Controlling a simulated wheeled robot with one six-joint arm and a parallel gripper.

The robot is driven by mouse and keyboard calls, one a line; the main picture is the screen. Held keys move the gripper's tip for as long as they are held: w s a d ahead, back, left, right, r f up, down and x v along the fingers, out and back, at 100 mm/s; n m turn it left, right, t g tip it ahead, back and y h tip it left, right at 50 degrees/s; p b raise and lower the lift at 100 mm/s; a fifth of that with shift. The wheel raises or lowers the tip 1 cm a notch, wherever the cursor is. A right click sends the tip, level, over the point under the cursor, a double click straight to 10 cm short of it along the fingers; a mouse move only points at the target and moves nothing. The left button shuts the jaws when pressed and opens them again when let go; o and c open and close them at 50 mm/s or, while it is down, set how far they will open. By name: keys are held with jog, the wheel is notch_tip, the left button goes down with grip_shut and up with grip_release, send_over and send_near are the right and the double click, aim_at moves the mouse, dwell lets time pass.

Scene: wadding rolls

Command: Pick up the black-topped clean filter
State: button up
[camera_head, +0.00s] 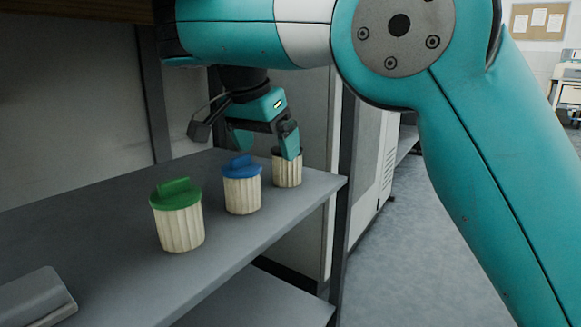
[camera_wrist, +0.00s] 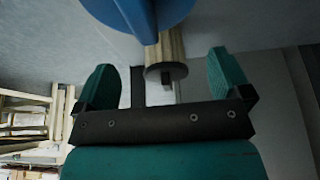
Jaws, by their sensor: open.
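The black-topped filter (camera_head: 287,172) stands upright at the far end of the shelf, its cream pleated side showing and its top mostly covered by my gripper (camera_head: 265,143). One finger overlaps that filter in the head view. In the wrist view the black-topped filter (camera_wrist: 168,47) shows between the spread fingers of my gripper (camera_wrist: 163,75), with its dark top facing the camera. My gripper is open and empty. I cannot tell whether a finger touches the filter.
A blue-topped filter (camera_head: 242,188) stands close beside it, and its blue top (camera_wrist: 135,12) shows at the wrist view's upper edge. A green-topped filter (camera_head: 178,218) stands nearer. A grey object (camera_head: 35,298) lies at front left. The shelf (camera_head: 110,245) ends near a dark upright post (camera_head: 344,190).

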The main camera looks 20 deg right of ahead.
jog(key=shift+w+d, duration=0.45)
jog(key=shift+d, duration=0.15)
jog(key=w+d, duration=0.2)
jog(key=d, duration=0.2)
jog(key=shift+w+f+b, duration=0.25)
jog(key=shift+w+b, duration=0.1)
jog(key=shift+w, duration=0.05)
jog(key=shift+f+b, duration=0.35)
jog(key=shift+b, duration=0.05)
jog(key=shift+r, duration=0.1)
jog(key=c, duration=1)
jog(key=shift+r, duration=0.1)
